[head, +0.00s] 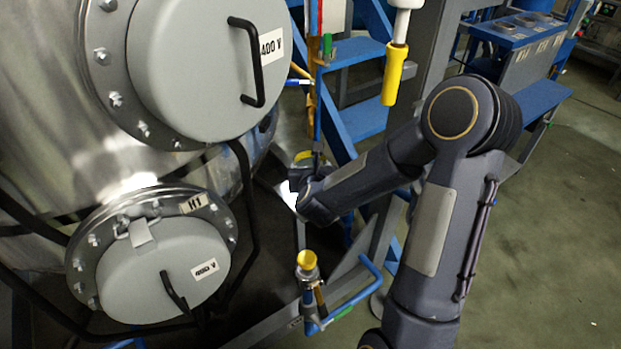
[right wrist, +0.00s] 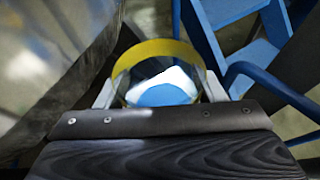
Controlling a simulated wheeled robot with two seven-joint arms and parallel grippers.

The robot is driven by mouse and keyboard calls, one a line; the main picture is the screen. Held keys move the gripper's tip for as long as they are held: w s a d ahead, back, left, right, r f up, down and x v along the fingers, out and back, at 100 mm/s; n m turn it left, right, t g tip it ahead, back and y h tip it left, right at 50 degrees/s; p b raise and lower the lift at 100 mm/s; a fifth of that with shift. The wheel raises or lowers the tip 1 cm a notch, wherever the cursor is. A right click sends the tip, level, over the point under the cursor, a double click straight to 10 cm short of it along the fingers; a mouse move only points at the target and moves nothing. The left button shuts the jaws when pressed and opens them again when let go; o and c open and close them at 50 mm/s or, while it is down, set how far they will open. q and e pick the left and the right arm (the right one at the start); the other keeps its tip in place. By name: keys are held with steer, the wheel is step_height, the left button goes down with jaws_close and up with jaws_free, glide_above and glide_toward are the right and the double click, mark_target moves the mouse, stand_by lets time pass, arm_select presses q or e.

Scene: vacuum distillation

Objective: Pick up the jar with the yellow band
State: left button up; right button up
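The jar with the yellow band (right wrist: 157,48) is clear and round, with its yellow band at the rim. In the right wrist view it sits between the two fingers of my right gripper (right wrist: 160,90), which lie against its left and right sides. White and blue show inside or through the jar. In the head view the jar is a small yellow patch (head: 303,156) at my right gripper (head: 306,168), mostly hidden by the gripper and wrist. I cannot tell whether anything supports the jar from below. My left gripper is out of view.
A large metal vessel with grey round hatches (head: 205,65) fills the left. Blue steps (head: 360,120) stand behind the gripper. A yellow-capped valve (head: 307,260) and a blue pipe (head: 370,275) are below it. A yellow-sleeved handle (head: 395,75) hangs above. Green floor (head: 540,220) is clear at right.

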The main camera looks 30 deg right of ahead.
steer(key=c, duration=0.7)
steer(key=shift+r, duration=0.15)
